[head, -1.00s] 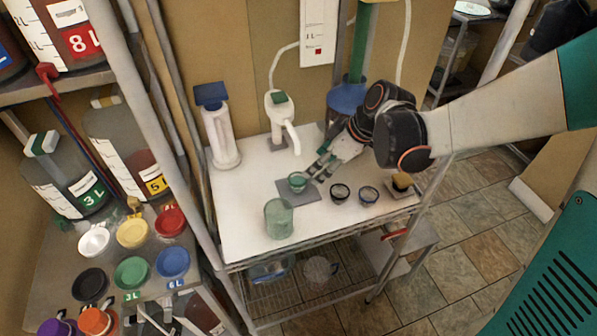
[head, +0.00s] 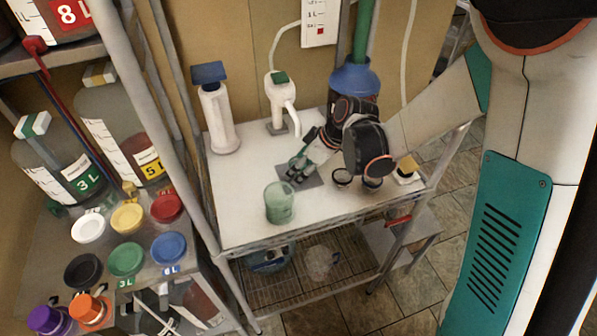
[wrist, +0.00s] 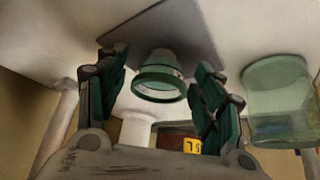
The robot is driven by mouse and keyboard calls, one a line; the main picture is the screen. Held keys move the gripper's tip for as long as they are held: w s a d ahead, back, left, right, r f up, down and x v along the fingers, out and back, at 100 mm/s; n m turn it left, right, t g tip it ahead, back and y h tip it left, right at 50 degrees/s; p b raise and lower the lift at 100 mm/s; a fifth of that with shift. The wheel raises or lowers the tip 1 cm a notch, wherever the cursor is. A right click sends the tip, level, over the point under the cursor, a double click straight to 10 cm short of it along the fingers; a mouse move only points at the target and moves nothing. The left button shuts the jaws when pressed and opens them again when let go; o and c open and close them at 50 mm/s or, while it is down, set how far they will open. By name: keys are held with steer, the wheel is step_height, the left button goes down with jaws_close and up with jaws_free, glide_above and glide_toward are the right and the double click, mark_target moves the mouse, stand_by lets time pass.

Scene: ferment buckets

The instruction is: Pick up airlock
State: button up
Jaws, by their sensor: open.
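A small green-rimmed cup-like piece (wrist: 158,82), which looks like the airlock, stands on the grey mat (wrist: 190,22) in the wrist view. My gripper (wrist: 160,66) is open, with one finger on each side of the piece and visible gaps between. In the head view my gripper (head: 296,170) is low over the grey mat (head: 313,179) on the white table, and its fingers mostly hide the green piece.
A green translucent beaker (head: 279,204) stands close by, in front of the mat. A white pump bottle (head: 220,118) and a white spouted dispenser (head: 279,102) stand at the back.

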steer(key=c, duration=1.2)
steer(key=shift+o, duration=0.2)
steer(key=shift+r, duration=0.1)
